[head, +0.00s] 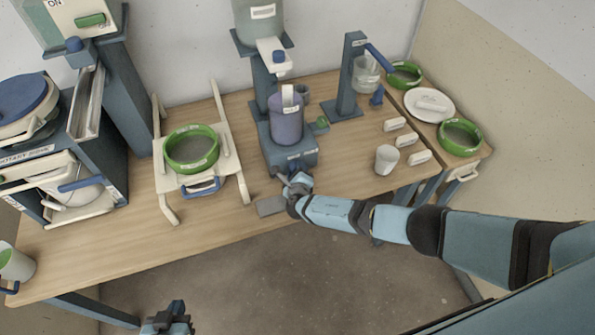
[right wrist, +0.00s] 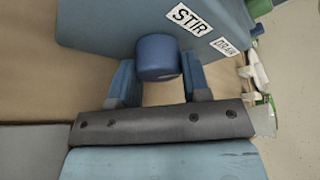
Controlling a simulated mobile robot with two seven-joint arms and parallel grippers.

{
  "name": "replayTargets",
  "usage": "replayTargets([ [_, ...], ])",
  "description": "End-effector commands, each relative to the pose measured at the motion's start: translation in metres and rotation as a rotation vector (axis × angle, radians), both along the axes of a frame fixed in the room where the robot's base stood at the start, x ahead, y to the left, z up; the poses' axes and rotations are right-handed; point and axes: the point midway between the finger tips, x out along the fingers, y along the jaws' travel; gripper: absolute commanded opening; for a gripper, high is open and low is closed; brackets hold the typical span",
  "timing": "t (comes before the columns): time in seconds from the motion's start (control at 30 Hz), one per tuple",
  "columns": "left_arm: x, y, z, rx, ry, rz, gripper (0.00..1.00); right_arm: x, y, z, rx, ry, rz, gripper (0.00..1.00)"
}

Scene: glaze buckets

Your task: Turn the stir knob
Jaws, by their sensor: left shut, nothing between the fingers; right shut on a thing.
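The stir knob (right wrist: 158,57) is a dark blue cylinder on the front of a blue stirrer base (head: 292,154), beside a white STIR label (right wrist: 187,18). My right gripper (right wrist: 158,76) has one finger on each side of the knob and is shut on it. In the head view my right gripper (head: 296,180) is at the base's front and hides most of the knob. A purple-grey bucket (head: 286,125) stands on the base under a dispenser. My left gripper (head: 170,318) is shut and empty at the bottom edge, off the table.
A green-rimmed sieve (head: 192,149) sits on a cream stand to the left. A white cup (head: 386,160) and several small white blocks stand to the right. A DRAIN label (right wrist: 227,46) is near the STIR label. A grey pad (head: 270,206) lies beside my right gripper.

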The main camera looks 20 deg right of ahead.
Motion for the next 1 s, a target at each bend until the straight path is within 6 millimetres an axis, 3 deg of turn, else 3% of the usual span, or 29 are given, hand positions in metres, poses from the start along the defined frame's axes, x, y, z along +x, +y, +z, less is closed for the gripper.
replayTargets([
  [0.5,-0.0019,-0.0005,0.0033,0.007,-0.012,-0.014,0.00,-0.0006,0.0018,-0.0015,-0.426,-0.013,0.002,0.20],
  [1.0,-0.0081,0.0036,-0.0021,0.025,-0.005,-0.029,0.00,-0.0005,0.0013,-0.0010,-0.576,-0.018,0.002,0.20],
])
